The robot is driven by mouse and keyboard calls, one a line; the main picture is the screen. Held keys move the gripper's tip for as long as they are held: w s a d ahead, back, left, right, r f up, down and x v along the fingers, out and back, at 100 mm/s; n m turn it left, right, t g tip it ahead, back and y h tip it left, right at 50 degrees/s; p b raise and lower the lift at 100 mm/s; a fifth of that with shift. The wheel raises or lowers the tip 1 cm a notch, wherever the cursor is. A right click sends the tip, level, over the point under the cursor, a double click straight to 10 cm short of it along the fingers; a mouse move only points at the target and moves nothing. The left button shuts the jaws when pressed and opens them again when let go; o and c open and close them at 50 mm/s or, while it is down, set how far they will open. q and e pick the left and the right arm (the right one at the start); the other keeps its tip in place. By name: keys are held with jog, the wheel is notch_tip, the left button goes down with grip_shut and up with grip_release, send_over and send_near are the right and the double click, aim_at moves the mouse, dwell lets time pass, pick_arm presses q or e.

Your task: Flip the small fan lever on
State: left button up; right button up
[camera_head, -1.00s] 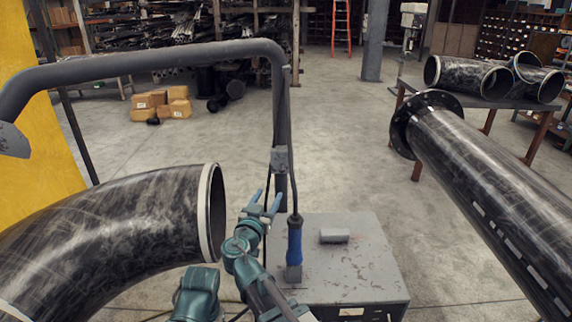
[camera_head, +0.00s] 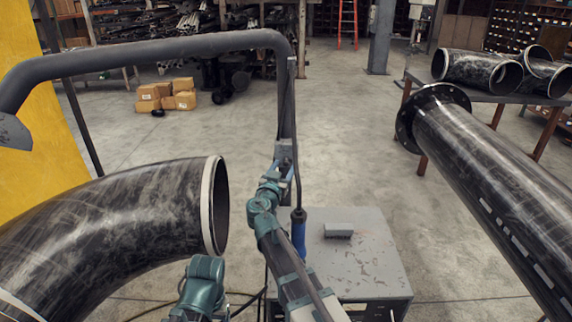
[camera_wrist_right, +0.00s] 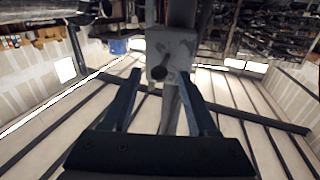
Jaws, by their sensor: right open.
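A small grey box (camera_head: 284,150) is fixed on the upright post beside the grey cabinet. In the right wrist view the box (camera_wrist_right: 172,48) has a short dark round-ended lever (camera_wrist_right: 158,73) sticking out toward the camera. My right gripper (camera_head: 274,172) is at the post, just below and in front of the box. In the wrist view its two blue fingers (camera_wrist_right: 160,76) are apart, one on each side of the lever, with nothing held. I cannot tell whether either finger touches it. My left gripper is not in view.
A grey cabinet (camera_head: 365,255) with a blue-handled tool (camera_head: 299,232) stands below. A dark curved pipe (camera_head: 120,220) is at left and a long flanged pipe (camera_head: 490,180) at right. A bent overhead tube (camera_head: 150,58) joins the post. Open floor lies behind.

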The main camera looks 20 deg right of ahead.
jog(key=shift+x, duration=1.35)
grip_shut()
